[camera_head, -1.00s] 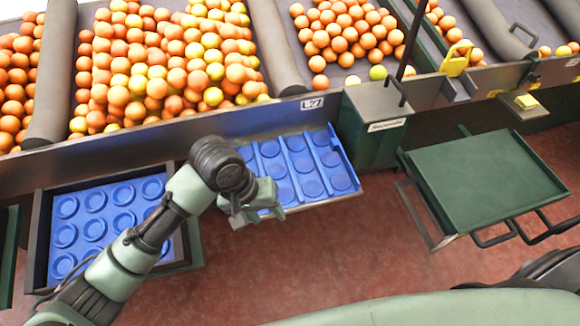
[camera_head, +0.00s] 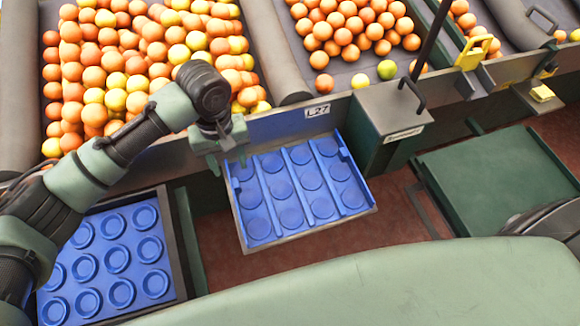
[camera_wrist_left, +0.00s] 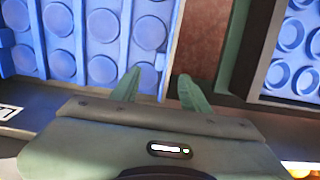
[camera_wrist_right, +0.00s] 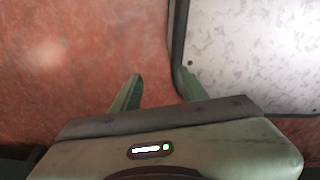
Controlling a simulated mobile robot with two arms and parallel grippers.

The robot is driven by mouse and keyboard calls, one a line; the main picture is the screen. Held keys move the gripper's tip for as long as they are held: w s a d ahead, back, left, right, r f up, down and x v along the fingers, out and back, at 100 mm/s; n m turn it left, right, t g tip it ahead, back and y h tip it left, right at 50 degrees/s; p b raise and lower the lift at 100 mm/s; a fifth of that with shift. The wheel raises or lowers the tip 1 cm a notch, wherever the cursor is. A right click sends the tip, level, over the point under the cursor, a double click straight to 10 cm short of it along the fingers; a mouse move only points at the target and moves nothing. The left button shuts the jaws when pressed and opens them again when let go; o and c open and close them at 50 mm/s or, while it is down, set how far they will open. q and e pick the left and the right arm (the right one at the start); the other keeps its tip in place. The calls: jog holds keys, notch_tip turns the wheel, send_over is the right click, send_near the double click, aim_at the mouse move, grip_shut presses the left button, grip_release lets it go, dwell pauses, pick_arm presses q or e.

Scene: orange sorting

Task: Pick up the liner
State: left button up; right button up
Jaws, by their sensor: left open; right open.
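A blue liner (camera_head: 290,203) with rows of round cups and raised ribs lies on a metal shelf tray below the fruit bins. Another blue liner (camera_head: 103,262) sits in a dark crate at lower left, partly hidden by my left arm. My left gripper (camera_head: 214,160) is open at the upper left corner of the shelf liner. In the left wrist view, its open fingers (camera_wrist_left: 158,92) are around or just above that liner's side edge (camera_wrist_left: 163,68); I cannot tell whether they touch. My right gripper (camera_wrist_right: 158,92) is open and empty above the red floor, seen only in its wrist view.
Bins of oranges (camera_head: 130,60) stand behind a long metal front rail (camera_head: 285,124). A green box (camera_head: 392,125) is right of the shelf liner. A green platform (camera_head: 500,180) stands farther right. A speckled white panel (camera_wrist_right: 255,55) is beside my right gripper.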

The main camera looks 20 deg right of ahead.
aim_at(233, 178)
pick_arm(q)
jog(key=shift+w+f, duration=0.2)
jog(key=shift+f, duration=0.2)
jog(key=f, duration=0.3)
jog(key=shift+s+a+f, duration=0.1)
jog(key=shift+s+f, duration=0.1)
jog(key=shift+f, duration=0.15)
notch_tip(233, 178, down, 2)
jog(key=shift+w+f, duration=0.1)
jog(key=shift+f, duration=0.4)
grip_shut()
pick_arm(e)
jog(key=shift+s+a, duration=0.2)
jog(key=shift+s, duration=0.5)
